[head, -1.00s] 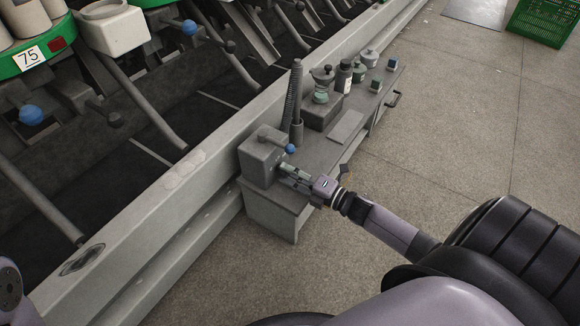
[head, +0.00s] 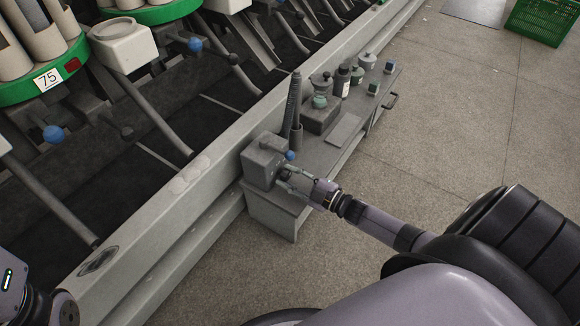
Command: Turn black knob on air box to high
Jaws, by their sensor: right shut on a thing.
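The air box (head: 264,160) is a small grey metal box at the left end of a low grey bench. A blue ball (head: 290,155) sits at its upper right edge. The black knob (head: 285,172) is on the box's right-hand face, small and mostly covered by my fingers. My right gripper (head: 288,176) reaches in from the right and is shut on the black knob. The knob's marking and setting are too small to read. Part of my left arm shows at the lower left corner, but its fingers are out of view.
On the bench (head: 325,158) stand a dark ribbed hose (head: 291,103), a jar on a grey block (head: 320,118), a dark bottle (head: 342,80) and several small containers. The winder's long grey rail (head: 200,170) runs behind the bench. Open floor (head: 460,130) lies to the right.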

